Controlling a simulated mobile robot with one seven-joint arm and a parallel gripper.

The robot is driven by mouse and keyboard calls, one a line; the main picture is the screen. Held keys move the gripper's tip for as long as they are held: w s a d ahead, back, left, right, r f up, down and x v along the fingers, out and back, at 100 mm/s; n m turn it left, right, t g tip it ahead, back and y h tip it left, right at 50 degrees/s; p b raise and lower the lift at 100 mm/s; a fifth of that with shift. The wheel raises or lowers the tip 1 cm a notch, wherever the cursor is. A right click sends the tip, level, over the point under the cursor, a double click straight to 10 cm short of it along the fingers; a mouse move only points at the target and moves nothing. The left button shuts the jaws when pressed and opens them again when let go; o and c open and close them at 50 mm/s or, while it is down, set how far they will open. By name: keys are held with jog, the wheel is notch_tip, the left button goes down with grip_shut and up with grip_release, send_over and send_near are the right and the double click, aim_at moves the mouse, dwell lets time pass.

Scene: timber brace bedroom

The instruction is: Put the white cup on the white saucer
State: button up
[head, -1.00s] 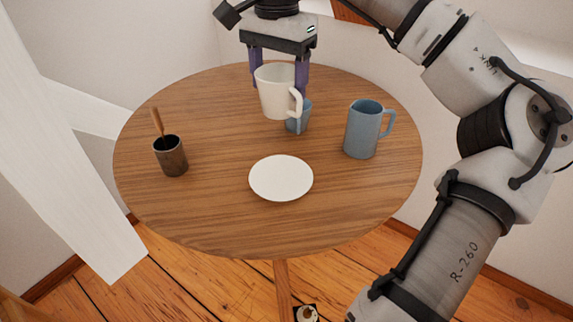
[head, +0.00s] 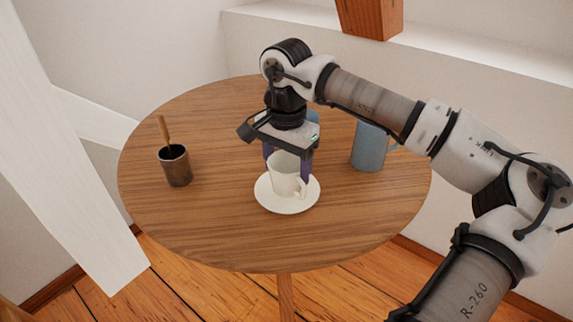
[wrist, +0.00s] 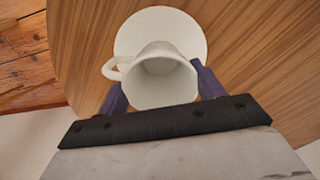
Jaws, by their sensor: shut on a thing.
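The white cup (head: 286,176) is upright between the purple fingers of my gripper (head: 287,168), which is shut on it. The cup is over the white saucer (head: 269,202) on the round wooden table. Whether its base touches the saucer or hangs just above it, I cannot tell. In the wrist view the cup (wrist: 155,80) has its handle at the left, and the saucer (wrist: 160,22) shows behind it. My gripper (wrist: 158,88) has one finger on each side of the cup.
A blue mug (head: 368,147) stands to the right, partly behind my arm. A smaller blue cup (head: 313,116) is mostly hidden behind my gripper. A dark pot (head: 175,167) with a wooden-handled tool stands at the left. The front of the wooden table (head: 240,242) is clear.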

jog(key=o, duration=0.6)
jog(key=shift+f, duration=0.15)
jog(key=o, duration=0.5)
notch_tip(320, 180, up, 12)
jog(key=shift+r+p, duration=0.25)
jog(key=shift+p, duration=0.3)
